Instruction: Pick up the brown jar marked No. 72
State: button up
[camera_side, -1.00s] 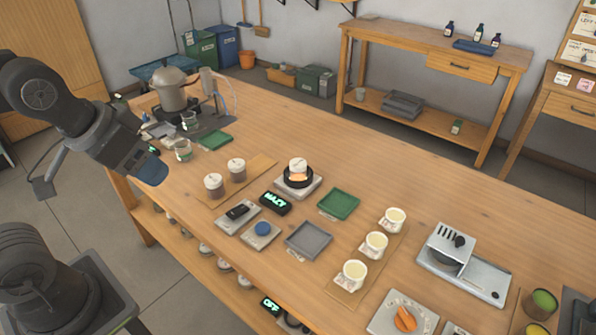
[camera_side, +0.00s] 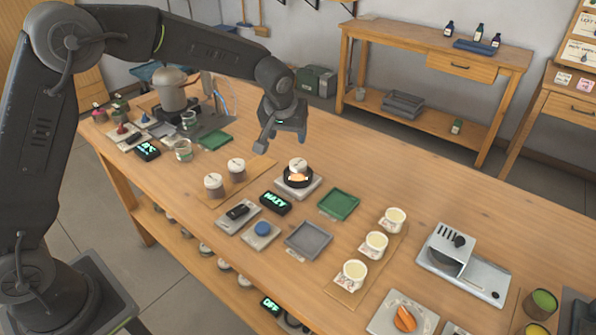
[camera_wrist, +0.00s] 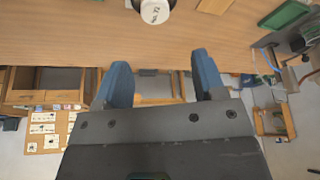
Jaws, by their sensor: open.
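My gripper (camera_side: 284,132) is open and empty in the air above and behind the burner; its two blue fingers also show in the wrist view (camera_wrist: 161,75). A jar with a white lid (camera_side: 298,164) sits in a black ring on the burner, with an orange glow below the lid. In the wrist view its white lid (camera_wrist: 155,10) is cut by the top edge and carries dark marks I cannot read surely. Two more brownish jars with white lids, one nearer (camera_side: 214,186) and one farther (camera_side: 236,170), stand on a wooden board left of the burner. Their labels are too small to read.
A lit display (camera_side: 275,203) reads "HAZY" in front of the burner. A green tray (camera_side: 338,204) and a grey tray (camera_side: 309,240) lie to its right. Several cream-filled cups (camera_side: 376,244) stand farther right. The table behind the burner is clear.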

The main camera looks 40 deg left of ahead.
aim_at(298, 163)
jog(key=x, duration=1.5)
jog(key=shift+w+d+f, duration=0.3)
jog(key=shift+w, duration=0.25)
jog(key=shift+c, duration=0.5)
